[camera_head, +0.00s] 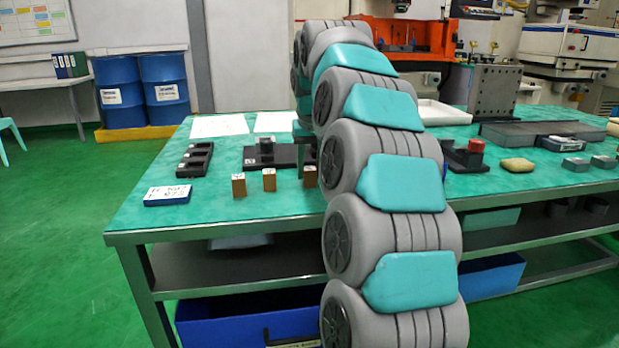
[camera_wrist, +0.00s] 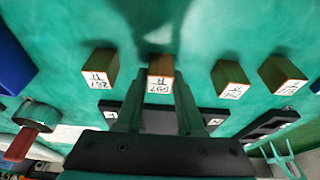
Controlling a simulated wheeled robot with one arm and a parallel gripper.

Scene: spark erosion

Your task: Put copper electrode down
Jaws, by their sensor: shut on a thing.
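Several small copper electrode blocks with white labelled tops stand in a row on the green table. My gripper (camera_wrist: 160,82) is shut on one copper electrode (camera_wrist: 159,70), which is upright between the fingers in the wrist view. In the head view the held block (camera_head: 310,177) is at the right end of the visible row, beside my arm. Whether its base touches the table I cannot tell. Two others (camera_head: 239,186) (camera_head: 269,180) stand free to its left. In the wrist view another block (camera_wrist: 100,64) stands apart on the held one's left; my arm hides it in the head view.
A black fixture plate (camera_head: 258,157) lies behind the row, close to the gripper. A dark slotted holder (camera_head: 195,160) and a blue labelled box (camera_head: 168,194) lie to the left. A red-topped fixture (camera_head: 476,146) stands right of my arm. Table in front of the row is clear.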

